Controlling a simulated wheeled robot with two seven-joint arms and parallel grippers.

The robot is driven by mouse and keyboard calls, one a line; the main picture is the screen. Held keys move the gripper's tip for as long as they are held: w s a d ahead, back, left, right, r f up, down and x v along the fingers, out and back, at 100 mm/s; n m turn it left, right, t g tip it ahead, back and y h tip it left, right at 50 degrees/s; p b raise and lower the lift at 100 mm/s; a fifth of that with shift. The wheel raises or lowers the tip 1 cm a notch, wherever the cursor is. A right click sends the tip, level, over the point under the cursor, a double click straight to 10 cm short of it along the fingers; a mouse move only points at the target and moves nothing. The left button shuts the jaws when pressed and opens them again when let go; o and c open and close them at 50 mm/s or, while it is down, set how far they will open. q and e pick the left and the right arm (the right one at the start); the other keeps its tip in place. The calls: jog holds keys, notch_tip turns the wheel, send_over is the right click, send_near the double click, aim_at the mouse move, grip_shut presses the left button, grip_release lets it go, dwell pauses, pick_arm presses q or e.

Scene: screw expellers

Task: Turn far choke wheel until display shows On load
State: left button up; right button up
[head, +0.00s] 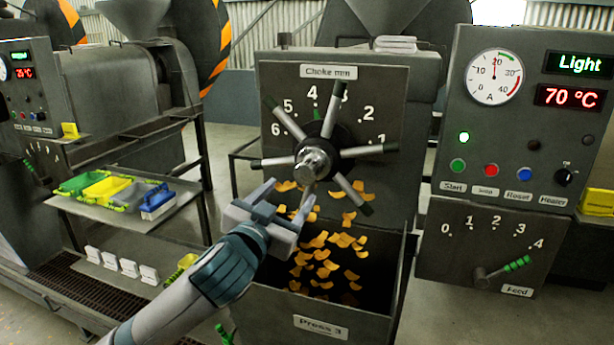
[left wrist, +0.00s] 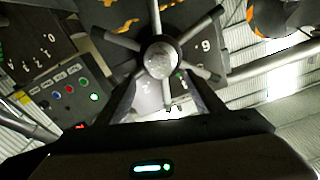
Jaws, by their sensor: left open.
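The choke wheel (head: 313,160), with a silver hub and several spokes, is on the front of Press 3 (head: 321,324), below a scale numbered 1 to 6. A small green mark shows at its top, near 4. It also shows in the left wrist view (left wrist: 161,58). The display (head: 580,64) reads "Light" in green. My left gripper (head: 288,196) is open just below the hub. In the left wrist view its fingers (left wrist: 168,104) are apart, with a lower spoke between them; contact cannot be told. My right gripper is not in view.
A temperature readout (head: 570,97) shows 70 °C beside a dial gauge (head: 494,77). Below are buttons and a feed lever (head: 503,272). Orange flakes (head: 326,262) hang in the open chute. A tray (head: 113,215) with coloured bins and another press (head: 115,85) stand left.

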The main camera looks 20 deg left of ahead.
aim_at(303, 175)
pick_arm(q)
jog(key=w+p, duration=0.1)
jog(key=w, duration=0.4)
jog(key=w+p, duration=0.2)
jog(key=w, duration=0.4)
jog(key=shift+d+r, duration=0.1)
jog(key=shift+r, duration=0.1)
jog(key=shift+w+d+f, duration=0.1)
jog(key=shift+w, duration=0.45)
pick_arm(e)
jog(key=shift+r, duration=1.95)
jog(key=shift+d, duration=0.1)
